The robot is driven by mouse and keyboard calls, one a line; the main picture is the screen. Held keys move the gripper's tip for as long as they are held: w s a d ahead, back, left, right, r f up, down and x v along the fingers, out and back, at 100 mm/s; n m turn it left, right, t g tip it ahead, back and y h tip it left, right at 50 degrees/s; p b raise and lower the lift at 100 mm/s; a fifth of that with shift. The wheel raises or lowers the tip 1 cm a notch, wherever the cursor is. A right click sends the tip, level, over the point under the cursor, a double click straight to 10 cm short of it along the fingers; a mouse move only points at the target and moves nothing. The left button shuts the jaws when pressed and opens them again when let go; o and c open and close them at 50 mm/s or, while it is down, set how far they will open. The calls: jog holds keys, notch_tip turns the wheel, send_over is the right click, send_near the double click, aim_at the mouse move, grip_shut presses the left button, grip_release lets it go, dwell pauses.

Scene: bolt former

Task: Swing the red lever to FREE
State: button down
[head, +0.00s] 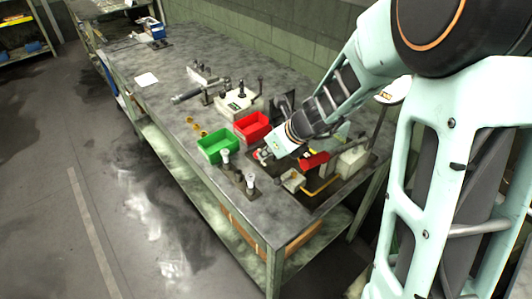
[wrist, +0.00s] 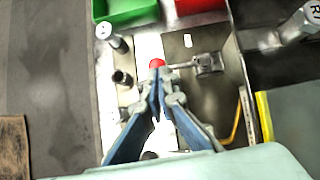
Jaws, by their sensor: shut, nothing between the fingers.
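The lever shows in the wrist view as a red knob (wrist: 157,63) on a thin metal rod that runs right to a small metal block (wrist: 208,62). My gripper (wrist: 158,82) is shut and empty. Its fingertips are right at the near side of the knob; I cannot tell whether they touch it. In the head view my gripper (head: 262,155) is low over the bench's near part, and the knob is hard to make out beside it. I can read no FREE marking in either view.
A green bin (head: 217,147) and a red bin (head: 252,126) stand just behind my gripper. Upright metal posts (wrist: 115,38) stand to the left in the wrist view. A yellow bar (wrist: 264,118) and machine parts are to the right. The bench's far left end has free room.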

aim_at(255, 154)
jog(key=shift+w+a+m+t+h, duration=0.1)
jog(key=shift+a+m+t+h, duration=0.25)
jog(key=shift+m, duration=0.25)
jog(key=shift+w+a+m, duration=0.1)
jog(key=shift+a+m, duration=0.15)
jog(key=shift+m, duration=0.15)
jog(key=shift+w+a+p, duration=0.35)
jog(key=shift+a+p, duration=0.05)
jog(key=shift+w+a+m+t+h, duration=0.25)
jog(key=shift+m+h, duration=0.3)
jog(key=shift+m, duration=0.3)
jog(key=shift+a+m+t+h, duration=0.15)
jog(key=shift+m+t+h, duration=0.25)
jog(key=shift+m, duration=0.45)
jog(key=shift+w+a+m+h+p, duration=0.3)
jog(key=shift+w+m+h+p, duration=0.4)
jog(key=shift+m, duration=0.4)
jog(key=shift+w+a+m+h+p, duration=0.4)
jog(key=shift+m+h, duration=0.4)
jog(key=shift+m, duration=0.3)
jog(key=shift+w+d, duration=0.1)
jog(key=shift+w, duration=0.5)
jog(key=shift+r, duration=0.15)
